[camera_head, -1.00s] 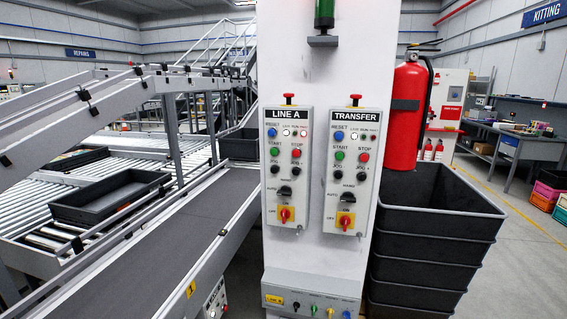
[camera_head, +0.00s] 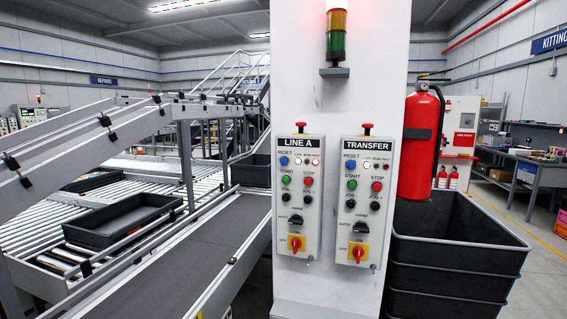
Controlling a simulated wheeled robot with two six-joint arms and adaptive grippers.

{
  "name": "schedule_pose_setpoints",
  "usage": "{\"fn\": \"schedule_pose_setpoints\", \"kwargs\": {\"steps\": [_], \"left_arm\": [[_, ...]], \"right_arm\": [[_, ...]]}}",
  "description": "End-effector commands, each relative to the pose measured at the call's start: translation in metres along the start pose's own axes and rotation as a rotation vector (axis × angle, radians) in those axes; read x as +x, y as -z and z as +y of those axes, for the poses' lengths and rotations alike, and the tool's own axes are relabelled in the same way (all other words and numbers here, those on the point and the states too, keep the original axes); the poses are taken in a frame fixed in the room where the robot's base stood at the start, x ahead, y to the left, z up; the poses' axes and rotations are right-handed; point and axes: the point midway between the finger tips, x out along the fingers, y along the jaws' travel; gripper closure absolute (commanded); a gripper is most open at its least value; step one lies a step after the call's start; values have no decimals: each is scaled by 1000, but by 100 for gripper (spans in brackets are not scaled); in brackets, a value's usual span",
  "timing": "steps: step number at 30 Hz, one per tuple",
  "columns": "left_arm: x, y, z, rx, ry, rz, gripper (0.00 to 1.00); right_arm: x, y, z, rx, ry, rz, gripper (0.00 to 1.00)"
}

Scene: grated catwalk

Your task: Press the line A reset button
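The LINE A panel (camera_head: 297,215) is a light grey box on the white column, left of the matching TRANSFER panel (camera_head: 361,225). Its blue reset button (camera_head: 284,161) sits at the upper left, under the word RESET. A green start button (camera_head: 286,180) and a red stop button (camera_head: 308,181) are below it. The TRANSFER panel has its own blue reset button (camera_head: 351,164). Neither of my grippers shows in the head view, and nothing covers the panels.
A conveyor (camera_head: 190,255) runs along the left of the column (camera_head: 350,100). A red fire extinguisher (camera_head: 420,145) hangs on its right side, above stacked dark bins (camera_head: 455,240). A stack light (camera_head: 337,35) is mounted above the panels.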

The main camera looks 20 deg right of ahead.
Motion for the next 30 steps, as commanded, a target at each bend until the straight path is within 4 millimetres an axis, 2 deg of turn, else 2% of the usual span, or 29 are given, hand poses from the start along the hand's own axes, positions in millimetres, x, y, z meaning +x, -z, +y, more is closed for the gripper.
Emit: {"fn": "schedule_pose_setpoints", "kwargs": {"steps": [1, 9, 12, 30], "left_arm": [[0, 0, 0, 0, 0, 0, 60], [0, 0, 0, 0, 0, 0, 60], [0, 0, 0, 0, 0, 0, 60], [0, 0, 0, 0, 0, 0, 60]], "right_arm": [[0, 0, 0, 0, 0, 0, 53], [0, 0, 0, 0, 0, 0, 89], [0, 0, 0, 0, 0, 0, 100], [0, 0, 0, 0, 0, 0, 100]]}}
